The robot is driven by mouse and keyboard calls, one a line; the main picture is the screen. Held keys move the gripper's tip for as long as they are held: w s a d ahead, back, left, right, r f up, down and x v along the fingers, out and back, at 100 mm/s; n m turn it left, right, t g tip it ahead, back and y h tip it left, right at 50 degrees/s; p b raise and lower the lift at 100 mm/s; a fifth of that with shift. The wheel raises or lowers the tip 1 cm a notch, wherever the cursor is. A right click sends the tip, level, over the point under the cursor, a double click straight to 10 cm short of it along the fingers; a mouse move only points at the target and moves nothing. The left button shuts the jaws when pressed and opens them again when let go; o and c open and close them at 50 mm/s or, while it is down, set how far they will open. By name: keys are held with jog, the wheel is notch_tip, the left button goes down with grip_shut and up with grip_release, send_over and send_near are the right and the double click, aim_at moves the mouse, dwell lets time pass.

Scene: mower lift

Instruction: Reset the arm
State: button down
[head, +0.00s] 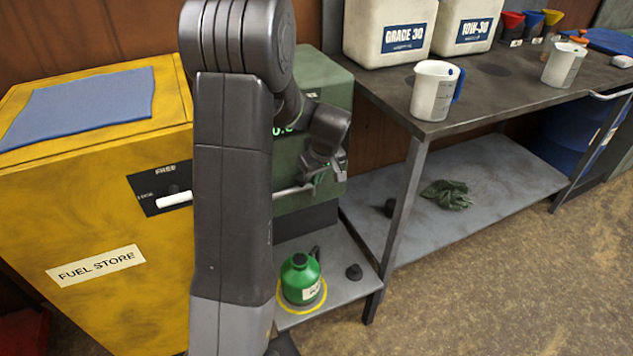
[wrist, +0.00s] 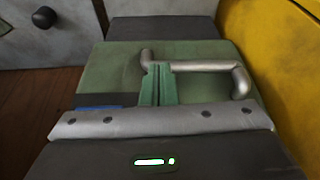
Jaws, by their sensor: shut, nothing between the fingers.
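My arm rises through the middle of the head view and bends over toward a green machine (head: 325,82). My gripper (head: 318,179) is at the machine's front, close to a silver bar handle (head: 292,191). In the wrist view my gripper's green fingers (wrist: 161,84) are shut together with nothing between them. They appear in front of the left part of the handle (wrist: 205,67). I cannot tell whether they touch it. The machine's green front shows behind them, partly hidden by my gripper.
A yellow fuel store cabinet (head: 95,220) stands at the left. A green can (head: 300,279) and a black cap (head: 354,271) sit on a low grey shelf (head: 345,292). A workbench (head: 500,92) with jugs (head: 434,90) stands at the right. The brown floor (head: 500,290) is open at lower right.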

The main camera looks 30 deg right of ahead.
jog(key=p+v, duration=0.1)
jog(key=v, duration=0.5)
jog(key=shift+r, duration=0.25)
jog(key=shift+s+d, duration=0.1)
